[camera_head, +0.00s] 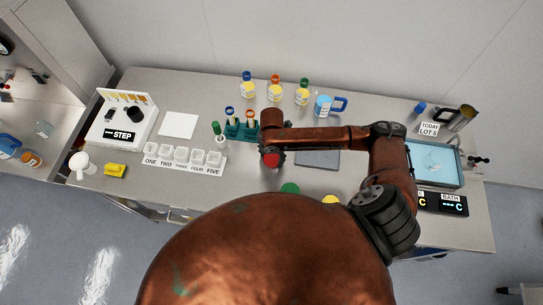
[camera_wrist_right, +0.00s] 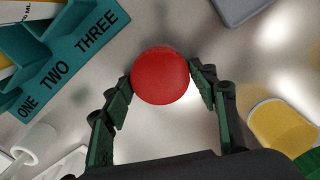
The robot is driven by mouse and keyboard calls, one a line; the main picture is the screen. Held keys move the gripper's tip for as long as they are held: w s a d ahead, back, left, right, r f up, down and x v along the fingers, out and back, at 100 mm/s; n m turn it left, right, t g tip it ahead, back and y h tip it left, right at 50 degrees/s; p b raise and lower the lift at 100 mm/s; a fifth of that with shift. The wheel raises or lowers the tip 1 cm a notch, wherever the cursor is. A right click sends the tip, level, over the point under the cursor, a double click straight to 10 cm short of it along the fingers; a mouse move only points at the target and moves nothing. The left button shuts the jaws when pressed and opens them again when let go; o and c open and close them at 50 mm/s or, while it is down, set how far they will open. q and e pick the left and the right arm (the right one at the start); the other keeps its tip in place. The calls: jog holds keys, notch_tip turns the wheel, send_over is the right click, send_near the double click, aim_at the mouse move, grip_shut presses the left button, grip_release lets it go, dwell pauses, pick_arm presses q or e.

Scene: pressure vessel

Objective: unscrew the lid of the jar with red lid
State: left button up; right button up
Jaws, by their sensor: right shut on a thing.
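The red lid (camera_head: 271,160) shows at the end of my right arm in the head view, near the middle of the bench. In the right wrist view the round red lid (camera_wrist_right: 161,76) sits between the two fingers of my right gripper (camera_wrist_right: 161,84), one finger on each side. The right gripper is shut on it. The jar body below the lid is hidden in both views, so I cannot tell how the lid sits on it. My left gripper is not in view.
A teal rack (camera_head: 240,131) labelled ONE, TWO, THREE with tubes stands just left of the lid. A row of white cups (camera_head: 182,157) is further left. A yellow disc (camera_wrist_right: 284,126) and a green disc (camera_head: 290,188) lie nearby. A water bath (camera_head: 436,165) is right.

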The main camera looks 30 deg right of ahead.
aim_at(272, 158)
jog(key=o, duration=1.3)
jog(key=shift+f, duration=0.1)
notch_tip(272, 158, up, 12)
jog(key=shift+b, duration=0.35)
